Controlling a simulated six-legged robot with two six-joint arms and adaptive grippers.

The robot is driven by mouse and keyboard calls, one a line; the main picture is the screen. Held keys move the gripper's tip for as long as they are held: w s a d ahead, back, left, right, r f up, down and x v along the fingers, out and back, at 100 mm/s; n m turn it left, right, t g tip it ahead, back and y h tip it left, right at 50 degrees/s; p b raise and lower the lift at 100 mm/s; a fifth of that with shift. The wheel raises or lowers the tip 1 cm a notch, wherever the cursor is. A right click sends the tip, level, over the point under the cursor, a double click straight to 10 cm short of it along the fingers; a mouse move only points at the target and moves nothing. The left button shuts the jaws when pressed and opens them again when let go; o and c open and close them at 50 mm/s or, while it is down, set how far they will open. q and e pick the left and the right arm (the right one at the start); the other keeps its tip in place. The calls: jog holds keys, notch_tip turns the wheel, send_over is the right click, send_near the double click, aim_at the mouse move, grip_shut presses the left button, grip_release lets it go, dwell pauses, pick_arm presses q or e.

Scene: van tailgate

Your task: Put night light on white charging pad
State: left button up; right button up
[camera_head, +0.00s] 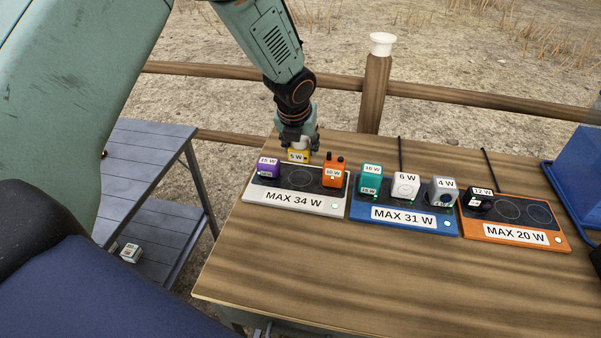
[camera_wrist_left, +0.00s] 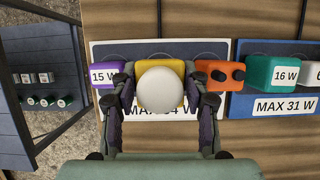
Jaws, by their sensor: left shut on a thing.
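The night light is a yellow block with a 5 W label (camera_head: 298,156). In the left wrist view it shows a round white dome (camera_wrist_left: 160,90) on its yellow body. My left gripper (camera_head: 297,143) is shut on it, with a finger on each side, and points down at the rear of the white charging pad (camera_head: 251,193), labelled MAX 34 W. The pad holds a purple 15 W device (camera_head: 268,168) at left and an orange 10 W device (camera_head: 333,173) at right. An empty circle shows between them. I cannot tell the gap between light and pad. My right gripper is not in view.
A blue MAX 31 W pad (camera_head: 360,214) carries teal, white and grey devices. An orange MAX 20 W pad (camera_head: 562,242) holds a black 12 W device (camera_head: 481,199). A blue crate (camera_head: 575,172) stands far right. The wooden table front (camera_head: 380,285) is clear.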

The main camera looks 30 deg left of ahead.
aim_at(301, 173)
pick_arm(q)
notch_tip(301, 173, down, 4)
jog(key=shift+w+a+r+b, duration=0.1)
jog(key=shift+w+r+b, duration=0.05)
jog(key=shift+b, duration=0.3)
jog(key=f, duration=0.1)
jog(key=f+b, duration=0.1)
jog(key=shift+s+f, duration=0.2)
jog(key=shift+f, duration=0.1)
jog(key=shift+f+b, duration=0.35)
jog(key=shift+w+f, duration=0.1)
jog(key=shift+w, duration=0.1)
jog(key=o, duration=0.9)
jog(key=shift+s, duration=0.15)
jog(key=shift+f, duration=0.1)
